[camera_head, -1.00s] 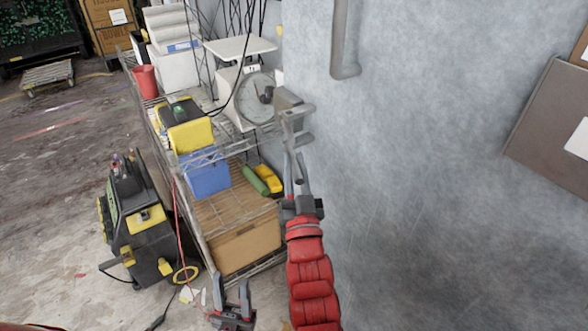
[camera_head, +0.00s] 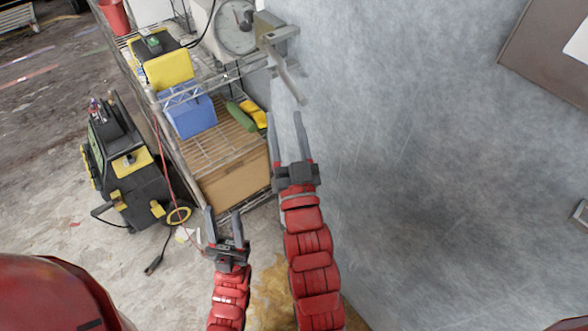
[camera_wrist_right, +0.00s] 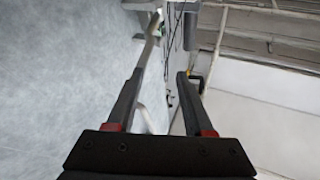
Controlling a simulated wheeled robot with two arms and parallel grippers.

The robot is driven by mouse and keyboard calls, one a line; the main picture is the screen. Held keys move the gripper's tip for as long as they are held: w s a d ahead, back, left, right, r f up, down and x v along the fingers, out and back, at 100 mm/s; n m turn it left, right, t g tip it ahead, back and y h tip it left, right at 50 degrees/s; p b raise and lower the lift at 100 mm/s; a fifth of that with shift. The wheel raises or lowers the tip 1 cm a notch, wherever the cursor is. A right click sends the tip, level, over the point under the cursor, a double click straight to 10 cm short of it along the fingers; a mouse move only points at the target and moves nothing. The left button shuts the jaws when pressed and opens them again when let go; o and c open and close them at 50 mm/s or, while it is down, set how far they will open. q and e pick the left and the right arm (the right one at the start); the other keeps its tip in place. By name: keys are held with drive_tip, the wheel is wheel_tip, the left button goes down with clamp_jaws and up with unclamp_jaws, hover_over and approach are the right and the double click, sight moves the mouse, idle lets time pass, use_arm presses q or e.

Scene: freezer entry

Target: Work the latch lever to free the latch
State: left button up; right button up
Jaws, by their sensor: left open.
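The grey latch (camera_head: 268,28) sits on the left edge of the pale wall panel. Its lever (camera_head: 288,78) hangs from it, slanting down to the right. In the right wrist view the lever (camera_wrist_right: 154,24) shows beyond the left finger's tip. My right gripper (camera_head: 284,115) is open, pointing up, just below the lever's lower end. In the right wrist view nothing is seen gripped between its fingers (camera_wrist_right: 161,73). Whether a finger touches the lever I cannot tell. My left gripper (camera_head: 222,211) is open and empty, lower and to the left, well away from the lever.
A wire shelf (camera_head: 215,152) stands left of the panel, with a dial scale (camera_head: 235,27), a blue bin (camera_head: 191,116) and a cardboard box (camera_head: 236,180). A black and yellow machine (camera_head: 125,165) stands on the floor at left. The panel's face (camera_head: 410,150) is clear.

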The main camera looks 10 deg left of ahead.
drive_tip(key=p+v, duration=0.2)
drive_tip(key=v, duration=0.7)
drive_tip(key=shift+s, duration=0.3)
drive_tip(key=shift+d, duration=0.1)
